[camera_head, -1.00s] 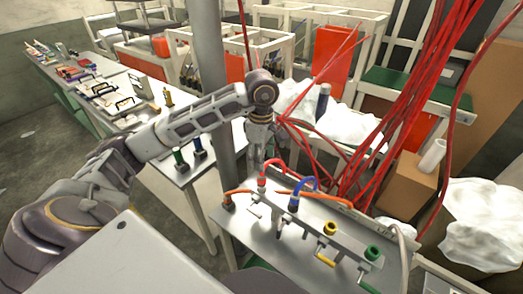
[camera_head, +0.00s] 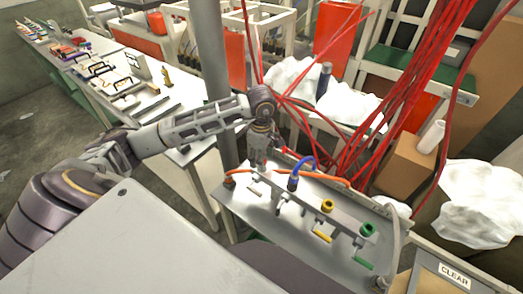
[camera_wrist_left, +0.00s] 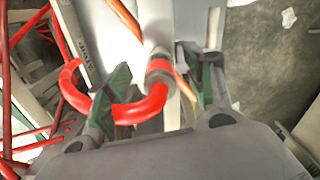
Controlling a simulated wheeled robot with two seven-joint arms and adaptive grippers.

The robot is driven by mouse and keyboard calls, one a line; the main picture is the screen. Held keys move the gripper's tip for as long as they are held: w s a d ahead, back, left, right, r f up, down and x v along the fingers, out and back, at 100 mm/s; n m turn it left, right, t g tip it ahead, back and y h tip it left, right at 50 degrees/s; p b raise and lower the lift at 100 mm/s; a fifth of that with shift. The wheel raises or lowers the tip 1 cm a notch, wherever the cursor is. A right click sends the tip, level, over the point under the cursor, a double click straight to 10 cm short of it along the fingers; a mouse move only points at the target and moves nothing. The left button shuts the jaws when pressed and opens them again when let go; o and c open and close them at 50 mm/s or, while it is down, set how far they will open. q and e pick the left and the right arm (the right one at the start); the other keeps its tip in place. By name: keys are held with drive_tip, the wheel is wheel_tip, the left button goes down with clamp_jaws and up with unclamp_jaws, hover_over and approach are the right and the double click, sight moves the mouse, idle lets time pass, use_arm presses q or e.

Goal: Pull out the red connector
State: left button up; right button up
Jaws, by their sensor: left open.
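The red connector (camera_wrist_left: 158,68) shows in the left wrist view as a grey cylinder with red bands, and a thick red cable curves away from it. My left gripper (camera_head: 258,162) is open, with one finger on each side of the connector in the wrist view. I cannot tell whether either finger touches it. In the head view the gripper hides the connector at the left end of the metal panel (camera_head: 300,232). A blue connector (camera_head: 293,183), a yellow one (camera_head: 327,206) and a green one (camera_head: 367,230) stand along the same panel. My right gripper is not in view.
An orange cable (camera_head: 312,178) runs behind the connectors. Red cables (camera_head: 400,90) hang in a bundle at the right. A grey post (camera_head: 209,60) stands behind my left arm. A box labelled CLEAR (camera_head: 455,275) is at the lower right.

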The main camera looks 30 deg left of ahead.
use_arm(q)
drive_tip(key=shift+f, duration=0.45)
drive_tip(key=shift+c, duration=0.3)
drive_tip(key=c, duration=1.1)
drive_tip(key=shift+o, duration=0.2)
drive_tip(key=shift+w+r, duration=0.1)
drive_tip(key=shift+r, duration=0.35)
drive_tip(key=shift+r+p, duration=0.45)
drive_tip(key=shift+r, duration=0.6)
drive_tip(key=shift+r+p, duration=0.45)
drive_tip(key=shift+r, duration=0.7)
